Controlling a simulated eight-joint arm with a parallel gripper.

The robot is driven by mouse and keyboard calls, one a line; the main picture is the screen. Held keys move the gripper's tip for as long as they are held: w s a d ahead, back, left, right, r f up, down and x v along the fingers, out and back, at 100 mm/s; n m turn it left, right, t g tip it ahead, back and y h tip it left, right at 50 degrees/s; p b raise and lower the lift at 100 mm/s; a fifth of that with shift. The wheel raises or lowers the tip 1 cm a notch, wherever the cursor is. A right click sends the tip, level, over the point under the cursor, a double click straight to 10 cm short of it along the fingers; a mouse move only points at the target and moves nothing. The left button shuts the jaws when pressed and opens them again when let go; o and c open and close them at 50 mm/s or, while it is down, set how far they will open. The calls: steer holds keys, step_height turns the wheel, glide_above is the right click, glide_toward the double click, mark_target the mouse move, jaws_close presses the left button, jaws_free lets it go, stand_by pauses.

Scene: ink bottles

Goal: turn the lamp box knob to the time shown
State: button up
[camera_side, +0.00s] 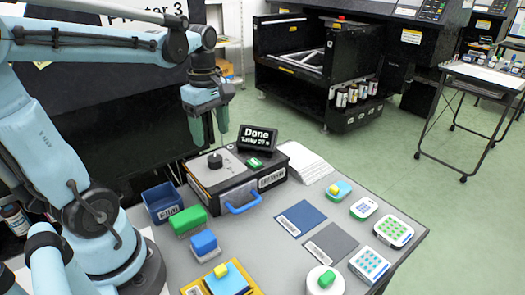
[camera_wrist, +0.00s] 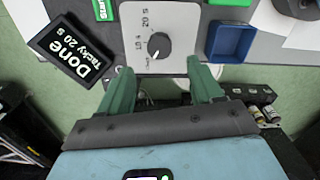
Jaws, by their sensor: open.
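The lamp box (camera_side: 230,182) is dark with a light grey top and a blue handle at its front. Its black knob (camera_side: 215,160) stands on the top; in the wrist view the knob (camera_wrist: 158,45) sits on a pale dial plate with marks including "20 s" and "10 s". I cannot tell surely which mark it points at. A black display (camera_side: 258,138) reads "Done" and "Tacky 20 s"; it also shows in the wrist view (camera_wrist: 69,49). My gripper (camera_side: 210,142) is open and empty, its green fingers above the box, apart from the knob.
A blue bin (camera_side: 162,203) stands left of the box. Green (camera_side: 188,221) and blue (camera_side: 204,243) blocks sit in front. Dark mats (camera_side: 301,218), sample trays (camera_side: 394,231) and a paper stack (camera_side: 305,160) lie to the right.

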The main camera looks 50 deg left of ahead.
mark_target(214, 158)
steer(key=shift+f, duration=3.65)
steer(key=c, duration=1.1)
steer(key=shift+o, duration=0.2)
